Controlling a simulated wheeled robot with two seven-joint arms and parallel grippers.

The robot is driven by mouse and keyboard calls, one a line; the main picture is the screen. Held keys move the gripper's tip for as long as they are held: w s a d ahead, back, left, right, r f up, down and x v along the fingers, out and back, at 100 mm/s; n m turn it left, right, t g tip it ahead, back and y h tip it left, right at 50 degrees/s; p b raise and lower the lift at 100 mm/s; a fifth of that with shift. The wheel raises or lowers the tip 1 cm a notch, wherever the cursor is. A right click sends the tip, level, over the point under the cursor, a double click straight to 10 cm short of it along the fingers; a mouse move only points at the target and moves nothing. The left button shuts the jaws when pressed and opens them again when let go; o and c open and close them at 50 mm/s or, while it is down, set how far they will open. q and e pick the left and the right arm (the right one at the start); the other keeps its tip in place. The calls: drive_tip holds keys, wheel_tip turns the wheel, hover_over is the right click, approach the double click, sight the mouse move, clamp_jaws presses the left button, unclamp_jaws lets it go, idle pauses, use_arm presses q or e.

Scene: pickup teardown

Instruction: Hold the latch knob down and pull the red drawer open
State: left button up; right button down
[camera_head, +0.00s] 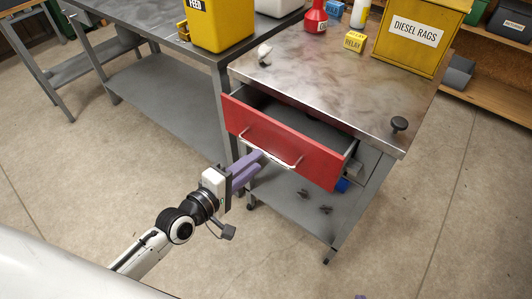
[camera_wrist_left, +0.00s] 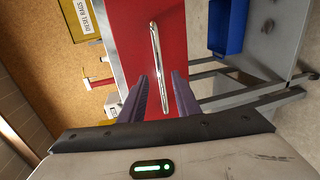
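The red drawer (camera_head: 285,140) stands partly open under the metal worktop, its dark inside showing. Its pale bar handle (camera_head: 283,161) runs along the front. It also shows in the wrist view as a silver bar (camera_wrist_left: 155,70) on the red front (camera_wrist_left: 128,45). My left gripper (camera_head: 262,158) is at the handle with its purple fingers apart. In the wrist view the handle's near end lies between the fingers (camera_wrist_left: 161,97), with visible gaps on both sides.
A lower shelf (camera_head: 300,215) holds small dark parts. Floor in front is clear.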

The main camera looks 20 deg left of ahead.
sight(266, 152)
use_arm(q)
drive_tip(key=x, duration=0.6)
clamp_jaws()
